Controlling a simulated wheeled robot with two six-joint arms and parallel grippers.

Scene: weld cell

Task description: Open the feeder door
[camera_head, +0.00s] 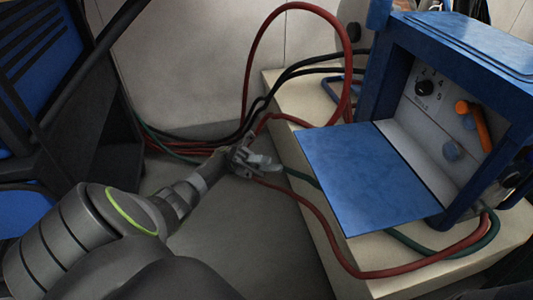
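The blue feeder (377,80) stands on a pale block at the right. Its blue door (365,172) is swung out, lying roughly flat and sticking out to the left of the housing. The inside shows a pale panel with a black dial (424,88) and an orange lever (474,124). My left gripper (262,163) is left of the door's outer edge, apart from it in the picture, with nothing clearly held. Its finger gap is too small and dark to read. My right gripper is out of view.
Red, black and green cables run along the floor behind my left gripper, and a red hose (349,60) loops up behind it. The pale block (283,88) carries the feeder. A blue and black machine (40,60) stands at the left. Grey floor is clear below the gripper.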

